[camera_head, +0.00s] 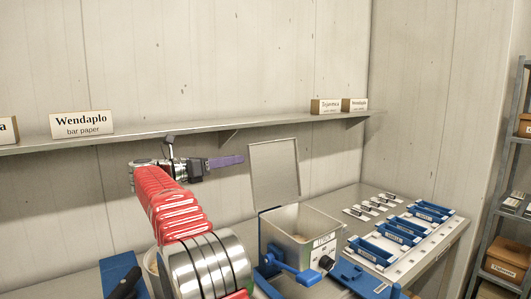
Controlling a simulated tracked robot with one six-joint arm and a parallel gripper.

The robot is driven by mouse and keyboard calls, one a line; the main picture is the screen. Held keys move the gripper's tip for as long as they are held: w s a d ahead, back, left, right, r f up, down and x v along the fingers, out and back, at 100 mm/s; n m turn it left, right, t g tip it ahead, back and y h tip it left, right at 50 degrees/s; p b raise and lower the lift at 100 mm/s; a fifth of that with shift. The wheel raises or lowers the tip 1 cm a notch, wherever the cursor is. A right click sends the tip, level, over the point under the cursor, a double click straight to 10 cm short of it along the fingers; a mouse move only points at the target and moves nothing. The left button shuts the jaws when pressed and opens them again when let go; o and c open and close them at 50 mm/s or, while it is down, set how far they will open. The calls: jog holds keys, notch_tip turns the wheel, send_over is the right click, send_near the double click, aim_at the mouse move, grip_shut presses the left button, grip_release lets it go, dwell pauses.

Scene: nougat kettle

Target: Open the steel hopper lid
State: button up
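The steel hopper (296,249) is a square, open-topped metal box with a label on its front, on the bench right of my arm. Its flat grey lid (274,171) stands raised, almost upright, along the back edge, so the top is open and the inside shows. A blue crank-like handle (287,266) is on the hopper's front. My gripper (226,162) is left of the lid, at about its upper half, with a gap between them in the picture. Its purple finger part points right toward the lid. The fingers overlap in this view, so their opening is hidden.
A wall shelf (190,131) with labelled boxes runs above my arm. Blue trays (388,245) and small labelled pieces (366,208) lie on the bench (343,197) to the right. A storage rack (497,215) stands at the far right. A blue item (116,272) lies at lower left.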

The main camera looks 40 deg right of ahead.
aim_at(266, 150)
jog(key=m, duration=1.1)
jog(key=shift+w+d+r+m, duration=0.1)
jog(key=shift+w+r+m, duration=0.2)
jog(key=shift+w+r, duration=0.05)
jog(key=shift+d, duration=0.1)
jog(key=d, duration=0.9)
jog(key=s+d, duration=0.1)
jog(key=d, duration=0.3)
jog(key=shift+d, duration=0.3)
jog(key=shift+r, duration=0.1)
grip_shut()
